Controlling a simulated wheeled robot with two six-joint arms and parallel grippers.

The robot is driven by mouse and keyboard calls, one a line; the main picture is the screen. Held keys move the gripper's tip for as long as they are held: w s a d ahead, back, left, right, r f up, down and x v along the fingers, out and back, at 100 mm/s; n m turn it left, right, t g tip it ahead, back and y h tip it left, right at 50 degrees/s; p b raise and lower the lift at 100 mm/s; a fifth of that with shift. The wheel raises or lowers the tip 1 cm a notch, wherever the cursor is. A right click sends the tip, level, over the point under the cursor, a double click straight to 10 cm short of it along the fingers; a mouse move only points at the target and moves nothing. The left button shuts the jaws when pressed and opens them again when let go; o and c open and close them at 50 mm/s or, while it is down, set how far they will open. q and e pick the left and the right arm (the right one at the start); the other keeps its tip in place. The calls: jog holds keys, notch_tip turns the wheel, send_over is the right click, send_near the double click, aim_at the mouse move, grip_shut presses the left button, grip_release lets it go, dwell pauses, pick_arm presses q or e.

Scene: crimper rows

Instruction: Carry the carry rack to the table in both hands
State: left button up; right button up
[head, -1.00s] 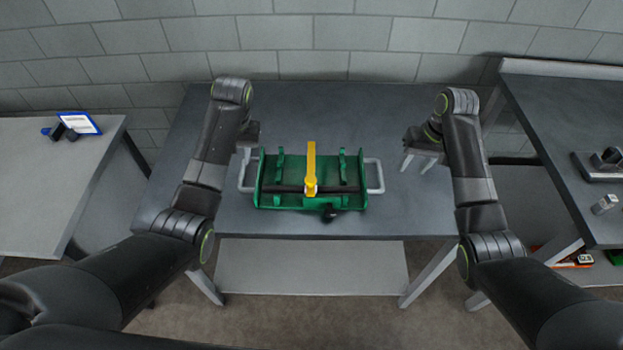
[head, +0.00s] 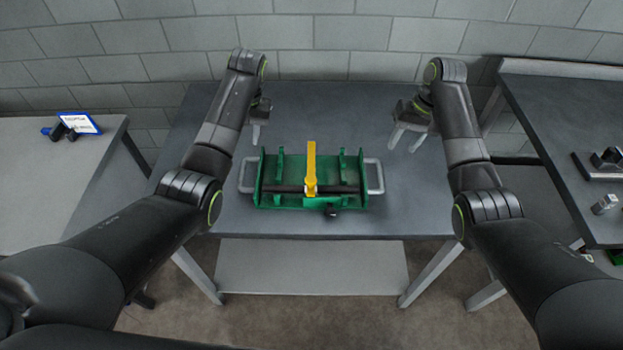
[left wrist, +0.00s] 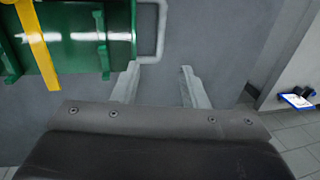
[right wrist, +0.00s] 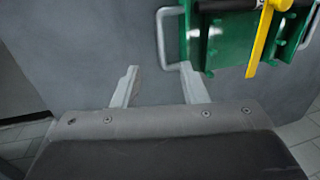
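The green carry rack (head: 290,201) rests on the middle grey table (head: 350,105). It has a yellow upright piece (head: 311,165), a dark bar and a pale loop handle at each end. My left gripper (head: 256,142) is open and empty, behind the left handle (head: 244,176). In the left wrist view its fingers (left wrist: 157,72) stand apart near that handle (left wrist: 160,35). My right gripper (head: 405,145) is open and empty, behind and right of the right handle (head: 376,176). In the right wrist view its fingers (right wrist: 160,75) are close to that handle (right wrist: 161,35), with nothing between them.
A left side table (head: 60,180) holds a blue-edged card (head: 80,123) and a small dark item. A right dark bench (head: 560,120) holds metal parts (head: 603,165). A block wall (head: 350,35) stands behind. The middle table is clear around the rack.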

aim_at(243, 170)
pick_arm(q)
jog(key=a+f, duration=0.1)
jog(key=f, duration=0.3)
jog(key=a+f, duration=0.1)
jog(key=f, duration=0.9)
jog(key=shift+a, duration=0.4)
pick_arm(e)
jog(key=a+f, duration=0.1)
jog(key=f, duration=0.3)
jog(key=a+f, duration=0.1)
jog(key=f, duration=0.9)
jog(key=shift+a, duration=0.4)
pick_arm(q)
grip_shut()
pick_arm(e)
grip_shut()
pick_arm(q)
jog(key=shift+w+r, duration=0.15)
jog(key=shift+r, duration=0.1)
pick_arm(e)
jog(key=shift+w+r, duration=0.15)
jog(key=shift+r, duration=0.05)
